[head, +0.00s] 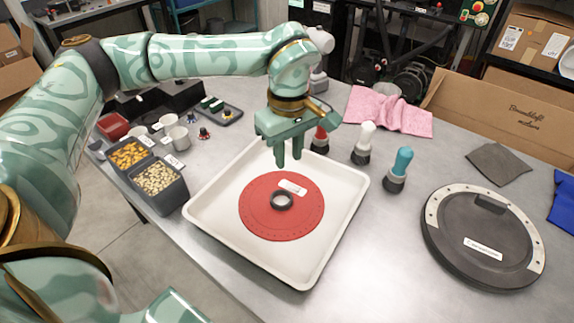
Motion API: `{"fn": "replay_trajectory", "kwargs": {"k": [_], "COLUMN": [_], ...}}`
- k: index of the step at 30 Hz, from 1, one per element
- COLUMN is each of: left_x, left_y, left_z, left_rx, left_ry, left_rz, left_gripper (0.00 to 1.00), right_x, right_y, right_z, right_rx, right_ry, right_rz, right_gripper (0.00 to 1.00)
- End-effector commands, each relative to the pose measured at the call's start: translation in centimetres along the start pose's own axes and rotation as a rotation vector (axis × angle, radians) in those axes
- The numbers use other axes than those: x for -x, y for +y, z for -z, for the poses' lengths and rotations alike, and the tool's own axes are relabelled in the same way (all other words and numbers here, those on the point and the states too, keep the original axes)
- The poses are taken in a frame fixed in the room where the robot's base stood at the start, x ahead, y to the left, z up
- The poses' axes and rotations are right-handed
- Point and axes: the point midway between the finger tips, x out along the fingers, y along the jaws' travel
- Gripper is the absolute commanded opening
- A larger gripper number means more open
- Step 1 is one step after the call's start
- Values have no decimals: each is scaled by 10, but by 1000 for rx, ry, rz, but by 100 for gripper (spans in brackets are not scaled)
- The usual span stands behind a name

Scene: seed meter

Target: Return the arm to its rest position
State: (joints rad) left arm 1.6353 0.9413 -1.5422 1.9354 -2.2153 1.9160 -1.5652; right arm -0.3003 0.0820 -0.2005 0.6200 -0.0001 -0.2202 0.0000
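My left arm (205,57), pale green with darker swirls, reaches in from the left across the top of the table. Its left gripper (288,158) points down above the far part of a white tray (211,212). The two fingers show a gap with nothing between them. A red disc (258,222) with a dark ring (282,200) at its centre and a white label lies in the tray, below and nearer than the fingertips. My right gripper is out of view.
Red, white (365,143) and blue-topped (399,170) tools stand right of the gripper, the red one close to it. Left are seed bins (160,186) and cups (179,136). A round dark lid (484,236), pink cloth (389,110) and grey cloth (498,164) lie right.

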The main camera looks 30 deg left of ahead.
Motion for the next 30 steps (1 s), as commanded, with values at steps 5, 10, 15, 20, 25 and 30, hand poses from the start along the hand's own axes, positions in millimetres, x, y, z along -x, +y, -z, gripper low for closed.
{"fn": "replay_trajectory", "kwargs": {"k": [5,10,15,20,25,30], "left_x": [9,8,8,13,74,157], "left_y": [0,0,0,0,-6,-11], "left_z": [0,0,0,0,-2,-4], "left_rx": [-1,-1,0,0,0,0], "left_ry": [0,0,0,1,12,25], "left_rz": [1,2,1,-1,-32,-63], "left_gripper": [26,26,26,26,26,26], "right_x": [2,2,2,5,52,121], "right_y": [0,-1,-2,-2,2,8], "right_z": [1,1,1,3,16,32], "right_rx": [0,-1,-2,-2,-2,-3], "right_ry": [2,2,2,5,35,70], "right_rz": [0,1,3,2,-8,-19], "right_gripper": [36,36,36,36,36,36]}}
